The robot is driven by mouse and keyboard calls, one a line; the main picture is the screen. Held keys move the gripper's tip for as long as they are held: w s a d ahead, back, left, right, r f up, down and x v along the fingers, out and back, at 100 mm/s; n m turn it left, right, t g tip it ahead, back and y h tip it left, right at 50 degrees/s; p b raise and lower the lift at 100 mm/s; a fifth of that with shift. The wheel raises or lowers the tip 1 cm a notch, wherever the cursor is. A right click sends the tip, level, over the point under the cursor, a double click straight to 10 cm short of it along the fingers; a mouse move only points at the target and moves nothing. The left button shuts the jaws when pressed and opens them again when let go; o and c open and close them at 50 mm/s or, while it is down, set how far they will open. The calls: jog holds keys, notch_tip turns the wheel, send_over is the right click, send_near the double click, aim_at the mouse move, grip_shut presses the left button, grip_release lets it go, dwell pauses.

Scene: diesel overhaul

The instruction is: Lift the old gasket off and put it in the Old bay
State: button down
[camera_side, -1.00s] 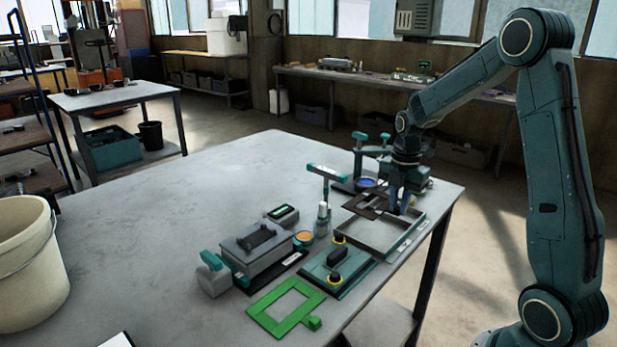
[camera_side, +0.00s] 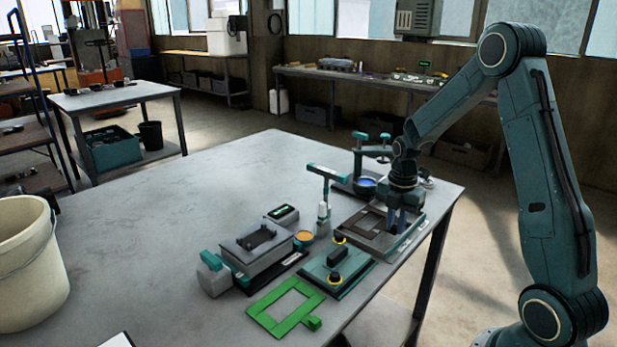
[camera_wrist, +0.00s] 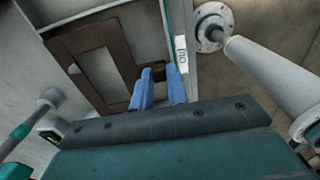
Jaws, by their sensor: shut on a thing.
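The old gasket is a flat dark brown rectangular frame (camera_side: 362,241); it also shows in the wrist view (camera_wrist: 124,55). My gripper (camera_side: 396,230) points down at the shallow grey tray (camera_side: 414,240) near the table's right edge. In the wrist view, the blue fingers of my gripper (camera_wrist: 160,73) are shut on the gasket's tab at its right side. The gasket lies flat over or within the tray's bay, beside a wall with a partly readable white label (camera_wrist: 181,50). I cannot tell whether it touches the tray floor.
A green frame (camera_side: 265,321) lies at the table's front. A teal plate with yellow-ringed knobs (camera_side: 318,277) and a grey block (camera_side: 257,245) stand left of the tray. A T-handled tool (camera_side: 327,172) and a teal clamp stand (camera_side: 360,160) are close behind.

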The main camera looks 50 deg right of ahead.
dwell(0.3)
jog(key=c, duration=1.3)
grip_release()
jog(key=shift+r, duration=3)
jog(key=shift+r, duration=0.15)
notch_tip(320, 180, up, 4)
jog(key=shift+f, duration=0.15)
